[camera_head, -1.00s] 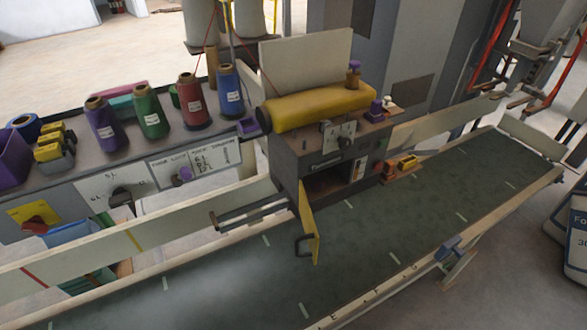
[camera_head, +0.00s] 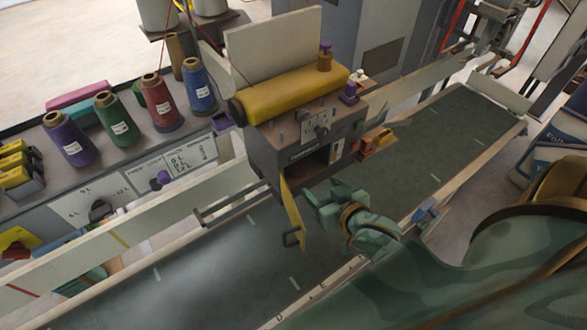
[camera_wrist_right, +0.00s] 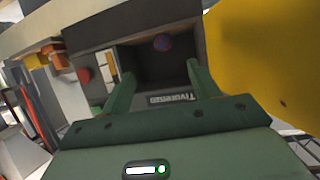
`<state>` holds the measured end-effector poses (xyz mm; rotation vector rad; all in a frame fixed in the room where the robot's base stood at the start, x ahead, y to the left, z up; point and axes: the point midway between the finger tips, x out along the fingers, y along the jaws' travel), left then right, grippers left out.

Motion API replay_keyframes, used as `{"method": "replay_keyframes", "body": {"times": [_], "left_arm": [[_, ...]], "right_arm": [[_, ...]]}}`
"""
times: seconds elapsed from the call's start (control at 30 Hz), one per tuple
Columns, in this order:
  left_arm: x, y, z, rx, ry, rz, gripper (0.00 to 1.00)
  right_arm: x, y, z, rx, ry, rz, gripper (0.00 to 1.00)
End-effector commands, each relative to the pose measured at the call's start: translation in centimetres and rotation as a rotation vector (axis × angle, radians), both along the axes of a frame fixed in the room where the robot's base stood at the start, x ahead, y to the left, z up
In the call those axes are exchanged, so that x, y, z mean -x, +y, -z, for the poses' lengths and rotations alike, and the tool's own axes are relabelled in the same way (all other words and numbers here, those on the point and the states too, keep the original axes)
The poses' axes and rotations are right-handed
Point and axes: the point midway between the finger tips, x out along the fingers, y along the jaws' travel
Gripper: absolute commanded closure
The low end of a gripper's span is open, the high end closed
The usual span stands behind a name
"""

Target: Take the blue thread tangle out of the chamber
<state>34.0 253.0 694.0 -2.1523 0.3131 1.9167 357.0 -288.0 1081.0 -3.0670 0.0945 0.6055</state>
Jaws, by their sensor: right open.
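The sewing machine's chamber (camera_head: 308,172) is a dark opening in the front of the grey machine box. Its yellow door (camera_head: 292,212) hangs open. In the right wrist view, a small round blue-purple tangle (camera_wrist_right: 162,42) shows inside the chamber (camera_wrist_right: 140,62); I cannot see it in the head view. My right gripper (camera_head: 318,205) is just in front of the opening, beside the door. In the right wrist view its fingers (camera_wrist_right: 160,74) are apart and empty, pointing into the chamber, with the tangle beyond their tips. My left gripper is not in view.
The yellow door (camera_wrist_right: 265,75) stands close beside my right gripper in the wrist view. A green conveyor belt (camera_head: 380,190) runs below. Thread cones, such as a red one (camera_head: 160,103), stand on the bench at left. An orange tray (camera_head: 378,142) juts from the machine's right side.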

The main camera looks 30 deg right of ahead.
Motion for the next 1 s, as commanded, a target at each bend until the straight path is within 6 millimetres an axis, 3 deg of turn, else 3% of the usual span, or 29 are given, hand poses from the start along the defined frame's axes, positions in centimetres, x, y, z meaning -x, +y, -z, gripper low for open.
{"method": "replay_keyframes", "body": {"times": [0.2, 0.47, 0.7, 1.0], "left_arm": [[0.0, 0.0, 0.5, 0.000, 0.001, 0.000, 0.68], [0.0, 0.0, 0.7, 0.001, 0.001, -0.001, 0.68], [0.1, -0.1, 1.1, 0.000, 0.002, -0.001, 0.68], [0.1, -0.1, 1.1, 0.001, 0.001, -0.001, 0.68]], "right_arm": [[-4.8, -0.3, 2.0, 0.002, 0.000, 0.000, 0.39], [-7.2, -0.3, 2.9, 0.002, 0.000, -0.001, 0.39], [-10.8, 0.1, 4.1, 0.002, 0.000, -0.001, 0.39], [-11.6, 0.1, 4.4, 0.003, 0.001, -0.001, 0.39]]}}
